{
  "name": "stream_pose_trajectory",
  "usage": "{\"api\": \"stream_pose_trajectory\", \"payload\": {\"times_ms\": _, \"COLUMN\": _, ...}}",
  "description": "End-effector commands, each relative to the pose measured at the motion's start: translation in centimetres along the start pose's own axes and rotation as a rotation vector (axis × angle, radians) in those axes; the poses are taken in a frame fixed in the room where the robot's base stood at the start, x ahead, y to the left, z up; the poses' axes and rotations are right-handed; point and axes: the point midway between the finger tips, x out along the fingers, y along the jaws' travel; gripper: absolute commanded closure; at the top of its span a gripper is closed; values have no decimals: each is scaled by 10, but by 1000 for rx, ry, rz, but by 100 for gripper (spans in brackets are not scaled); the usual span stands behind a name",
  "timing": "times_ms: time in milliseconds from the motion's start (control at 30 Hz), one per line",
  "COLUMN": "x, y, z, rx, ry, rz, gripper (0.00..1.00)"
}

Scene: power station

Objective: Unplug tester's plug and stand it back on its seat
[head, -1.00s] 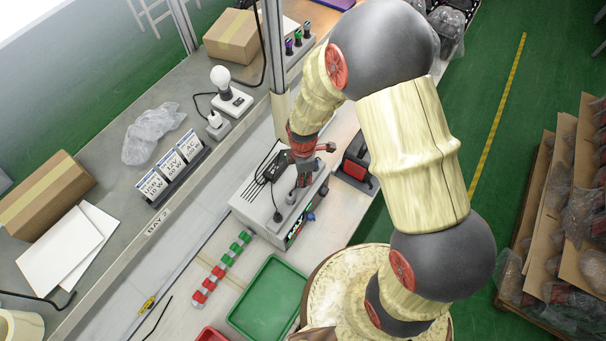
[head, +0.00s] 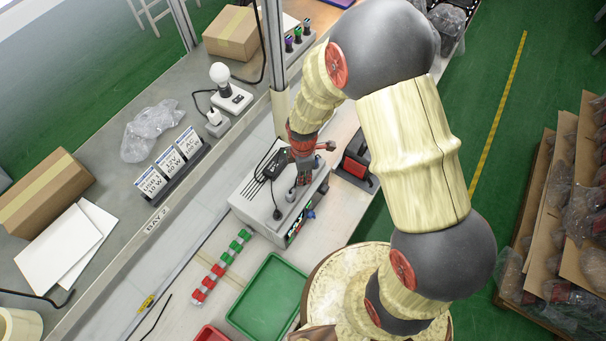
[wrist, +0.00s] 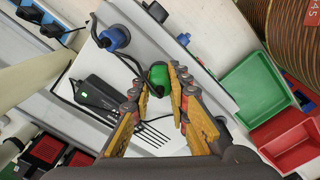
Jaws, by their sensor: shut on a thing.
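The tester is a grey box (head: 252,208) on the bench, with a slotted top. In the wrist view its pale top (wrist: 192,92) lies under my gripper. My gripper (wrist: 156,82) is shut on a green plug (wrist: 159,74), between the fingertips, over the tester's top. A dark cable runs close to the plug. In the head view my gripper (head: 302,180) is above the tester and hides the plug. A blue round plug or connector (wrist: 113,38) is on the tester's top, apart from my fingers. I cannot tell whether the green plug still touches the top.
A black adapter (wrist: 102,97) with a cable lies on the tester. A green tray (head: 268,298), a red tray (wrist: 285,137) and a red-green strip (head: 221,266) are near its end. A black-and-red device (head: 356,165) stands to the right. Label cards (head: 172,165) stand on the left shelf.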

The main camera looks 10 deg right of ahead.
Motion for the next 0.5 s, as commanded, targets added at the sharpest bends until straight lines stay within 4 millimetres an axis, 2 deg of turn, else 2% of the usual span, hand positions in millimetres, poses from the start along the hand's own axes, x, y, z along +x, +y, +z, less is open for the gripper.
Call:
{"api": "stream_pose_trajectory", "payload": {"times_ms": 333, "x": 2, "y": 0, "z": 0, "rx": 0, "ry": 0, "rz": 0, "gripper": 100}}
{"api": "stream_pose_trajectory", "payload": {"times_ms": 367, "x": 2, "y": 0, "z": 0, "rx": 0, "ry": 0, "rz": 0, "gripper": 82}}
{"api": "stream_pose_trajectory", "payload": {"times_ms": 500, "x": 1, "y": 0, "z": 0, "rx": 0, "ry": 0, "rz": 0, "gripper": 74}}
